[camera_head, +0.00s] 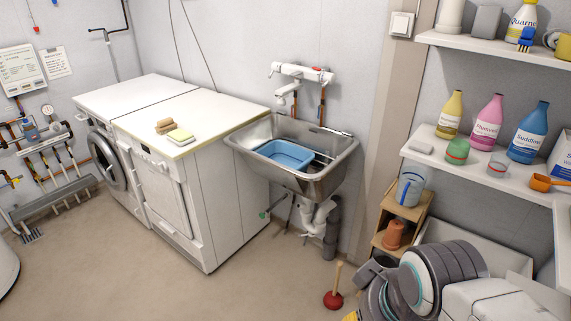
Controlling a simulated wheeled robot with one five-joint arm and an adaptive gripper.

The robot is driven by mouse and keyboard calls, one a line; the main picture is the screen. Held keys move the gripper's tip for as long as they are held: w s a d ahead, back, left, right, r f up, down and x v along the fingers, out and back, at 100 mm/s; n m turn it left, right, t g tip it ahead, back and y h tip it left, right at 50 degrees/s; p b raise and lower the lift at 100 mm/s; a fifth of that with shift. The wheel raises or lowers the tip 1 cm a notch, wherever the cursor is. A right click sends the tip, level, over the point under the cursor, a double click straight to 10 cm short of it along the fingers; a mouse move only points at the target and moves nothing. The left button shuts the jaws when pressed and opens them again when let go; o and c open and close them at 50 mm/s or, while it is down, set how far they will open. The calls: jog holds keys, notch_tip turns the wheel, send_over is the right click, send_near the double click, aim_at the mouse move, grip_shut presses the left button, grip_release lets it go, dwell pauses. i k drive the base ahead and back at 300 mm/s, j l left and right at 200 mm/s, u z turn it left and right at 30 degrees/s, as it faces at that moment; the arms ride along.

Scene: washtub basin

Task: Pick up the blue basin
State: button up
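The blue basin (286,153) is a small rectangular tub. It sits inside the grey metal sink (325,183), toward its left side, with its open top facing up. The sink is mounted on the wall below a white tap fixture (300,73). The basin's underside is hidden by the sink's front wall. Parts of my arm, grey and white with teal rings, show at the lower right, well apart from the basin. I cannot make out my gripper's fingers, and nothing of mine touches the basin.
A white counter (215,113) with a sponge (179,137) adjoins the sink's left. A red plunger (334,298) stands on the floor in front. A wooden shelf unit (409,212) and wall shelves (470,147) with bottles are at right. The floor (130,270) at front left is clear.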

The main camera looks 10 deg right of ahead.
aim_at(295, 157)
jog(key=i+u, duration=0.85)
jog(key=i+l+u, duration=0.3)
jog(key=u, duration=0.15)
jog(key=i+l+u, duration=0.7)
jog(key=u, duration=0.15)
jog(key=i+l+u, duration=0.15)
jog(key=l+u, duration=0.25)
jog(key=l, duration=0.25)
